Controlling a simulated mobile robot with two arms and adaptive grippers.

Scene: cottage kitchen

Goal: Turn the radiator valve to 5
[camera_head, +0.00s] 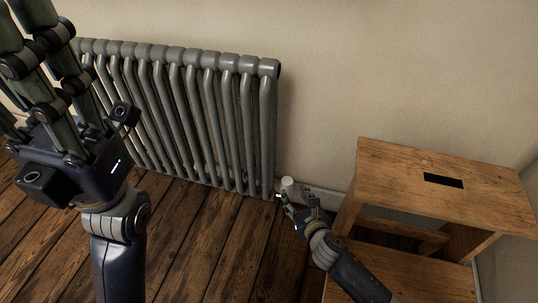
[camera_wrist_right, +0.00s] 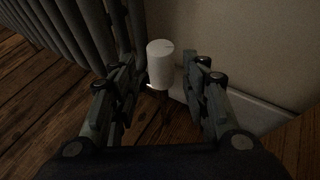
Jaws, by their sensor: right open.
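The white cylindrical radiator valve (camera_head: 288,184) sits low at the right end of the grey radiator (camera_head: 190,110). In the right wrist view the valve (camera_wrist_right: 160,63) shows upright, with a small dark mark on its top; I cannot read any number. My right gripper (camera_head: 291,197) is open and close to the valve. In the wrist view its two fingers stand on either side of the valve, with gaps visible to both. My left gripper (camera_head: 62,110) is raised at the far left in front of the radiator, its fingertips cut off by the top edge.
A wooden step stool (camera_head: 400,165) with a slot in its top stands to the right of my right arm. A pale baseboard (camera_head: 325,192) runs along the wall behind the valve. The plank floor (camera_head: 200,240) in front of the radiator is clear.

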